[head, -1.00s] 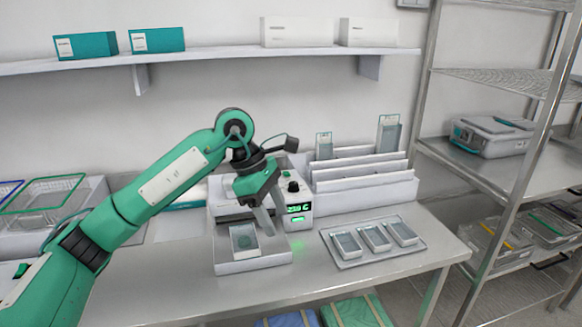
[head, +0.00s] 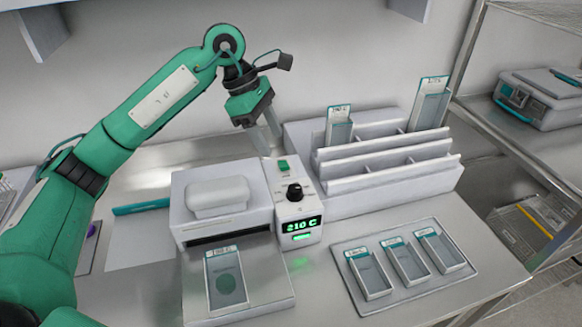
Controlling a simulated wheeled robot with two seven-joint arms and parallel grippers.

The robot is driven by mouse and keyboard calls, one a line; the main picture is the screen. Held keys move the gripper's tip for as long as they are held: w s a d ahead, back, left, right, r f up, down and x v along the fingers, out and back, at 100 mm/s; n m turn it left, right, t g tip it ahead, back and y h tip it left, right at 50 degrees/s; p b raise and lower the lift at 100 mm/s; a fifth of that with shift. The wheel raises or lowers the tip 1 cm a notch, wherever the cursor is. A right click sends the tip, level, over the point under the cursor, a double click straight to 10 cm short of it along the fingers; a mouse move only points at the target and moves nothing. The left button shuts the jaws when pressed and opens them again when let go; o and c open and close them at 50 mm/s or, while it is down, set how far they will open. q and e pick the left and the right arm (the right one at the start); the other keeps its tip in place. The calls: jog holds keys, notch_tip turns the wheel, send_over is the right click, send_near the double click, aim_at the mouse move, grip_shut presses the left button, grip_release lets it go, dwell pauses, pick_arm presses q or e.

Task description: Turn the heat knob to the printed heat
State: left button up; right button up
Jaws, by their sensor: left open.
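The heat knob (head: 294,192) is a small black knob on top of the white control box of the sealer-like machine (head: 222,207). Below it a green display (head: 302,226) reads what looks like 210 C. My right gripper is not in view.
A green switch (head: 283,165) sits behind the knob. A white rack (head: 385,165) with upright packets stands right of the machine. A tray (head: 372,305) with three packets lies at front right. A wire shelf unit (head: 480,120) stands at the right.

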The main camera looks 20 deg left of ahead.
pick_arm(q)
jog(key=p, duration=0.2)
send_near(294, 188)
jog(key=p+x, duration=0.1)
jog(key=x, duration=0.6)
jog(key=shift+d+f, duration=0.25)
jog(key=shift+f, duration=0.05)
jog(key=shift+w+d+f, duration=0.1)
jog(key=shift+d+f, duration=0.05)
jog(key=shift+f, duration=0.35)
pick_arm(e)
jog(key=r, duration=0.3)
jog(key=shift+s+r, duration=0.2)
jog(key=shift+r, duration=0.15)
pick_arm(q)
jog(key=c, duration=1)
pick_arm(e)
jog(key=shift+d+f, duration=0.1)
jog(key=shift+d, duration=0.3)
